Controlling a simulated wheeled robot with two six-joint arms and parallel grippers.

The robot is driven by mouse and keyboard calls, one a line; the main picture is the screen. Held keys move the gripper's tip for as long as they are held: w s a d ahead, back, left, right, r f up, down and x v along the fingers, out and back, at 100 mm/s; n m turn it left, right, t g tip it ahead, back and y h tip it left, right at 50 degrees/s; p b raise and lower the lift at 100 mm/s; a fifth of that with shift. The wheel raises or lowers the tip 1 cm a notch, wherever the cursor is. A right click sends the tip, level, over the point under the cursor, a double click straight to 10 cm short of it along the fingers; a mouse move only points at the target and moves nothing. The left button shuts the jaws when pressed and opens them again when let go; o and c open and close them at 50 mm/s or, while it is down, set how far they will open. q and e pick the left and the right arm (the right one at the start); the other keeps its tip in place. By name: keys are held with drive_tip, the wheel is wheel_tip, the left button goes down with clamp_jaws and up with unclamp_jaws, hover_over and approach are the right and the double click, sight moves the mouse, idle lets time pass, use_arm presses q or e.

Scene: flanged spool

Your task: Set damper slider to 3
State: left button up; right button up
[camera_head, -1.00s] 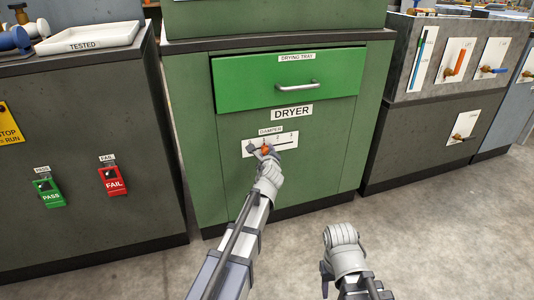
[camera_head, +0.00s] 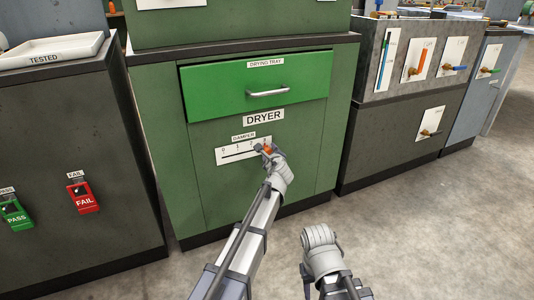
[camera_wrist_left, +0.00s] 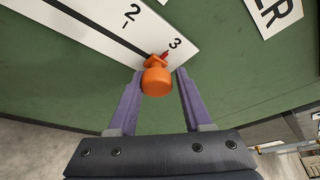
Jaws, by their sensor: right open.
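The damper slider's orange knob (camera_head: 267,149) sits at the right end of its white scale plate (camera_head: 230,157) on the green dryer front. In the left wrist view the knob (camera_wrist_left: 156,77) has a red pointer beside the printed 3. My left gripper (camera_head: 263,151) is at the knob. In the left wrist view its two purple fingers (camera_wrist_left: 160,76) stand apart around the knob. The left finger is against or very near it, and a narrow gap shows on the right. My right gripper (camera_head: 307,279) is low in the head view, apart from the dryer, its fingers mostly hidden.
The green drying tray drawer (camera_head: 255,84) with its handle is above the plate. A dark cabinet with red FAIL (camera_head: 83,197) and green PASS (camera_head: 14,213) switches stands left. A grey cabinet with valve levers (camera_head: 418,62) stands right. The floor in front is clear.

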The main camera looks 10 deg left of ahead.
use_arm(q)
drive_tip(key=o, duration=0.4)
drive_tip(key=shift+c, duration=0.2)
drive_tip(key=p+v, duration=0.2)
drive_tip(key=v, duration=0.5)
drive_tip(key=shift+s+d, duration=0.15)
drive_tip(key=shift+s, duration=0.2)
